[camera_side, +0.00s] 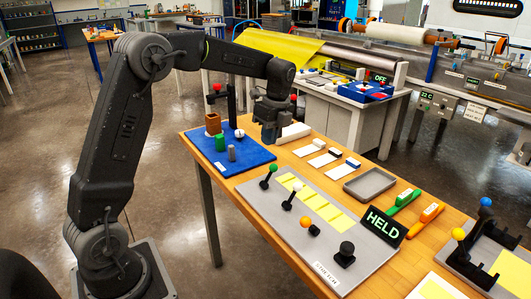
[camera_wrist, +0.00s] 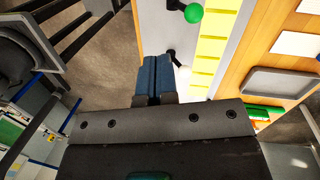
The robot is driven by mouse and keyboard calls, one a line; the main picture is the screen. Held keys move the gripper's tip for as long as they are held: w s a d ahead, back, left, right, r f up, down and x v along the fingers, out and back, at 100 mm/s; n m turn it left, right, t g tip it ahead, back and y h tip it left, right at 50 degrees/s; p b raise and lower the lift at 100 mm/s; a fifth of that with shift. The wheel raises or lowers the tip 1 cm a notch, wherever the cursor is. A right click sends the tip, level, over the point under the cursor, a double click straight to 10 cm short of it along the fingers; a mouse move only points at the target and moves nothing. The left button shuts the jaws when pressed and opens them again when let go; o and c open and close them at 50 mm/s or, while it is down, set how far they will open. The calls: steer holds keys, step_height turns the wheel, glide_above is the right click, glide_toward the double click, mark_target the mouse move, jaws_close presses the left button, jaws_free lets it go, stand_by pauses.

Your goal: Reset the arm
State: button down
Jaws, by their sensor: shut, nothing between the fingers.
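My arm reaches from the left over the wooden table, with my gripper (camera_side: 270,135) pointing down above the table's far end in the side view. It hangs beside the blue mat (camera_side: 232,160). In the wrist view my gripper's two blue-grey fingers (camera_wrist: 154,75) are closed together with nothing between them. The grey lever panel (camera_side: 315,225) lies in the middle of the table, with green, white, orange and black knobs. The green knob (camera_wrist: 193,13) also shows in the wrist view, beyond the fingertips.
A grey tray (camera_side: 370,185), a "HELD" sign (camera_side: 383,225) and green and orange tools stand to the right. A dark post with a red top rises near my gripper.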

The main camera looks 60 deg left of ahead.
steer(key=s+d+r+n+t, duration=0.3)
steer(key=s+d+r+n, duration=0.45)
steer(key=s+r, duration=0.2)
steer(key=s+d+f+n+t, duration=0.2)
steer(key=s+d+n, duration=0.1)
steer(key=s, duration=0.4)
steer(key=s+d+f+n+t, duration=0.2)
steer(key=s+d+n, duration=0.1)
steer(key=s+n, duration=0.2)
steer(key=shift+s+d+f+n+h, duration=0.35)
steer(key=shift+s+d+h, duration=0.05)
steer(key=shift+s, duration=0.75)
steer(key=c, duration=1.8)
jaws_free()
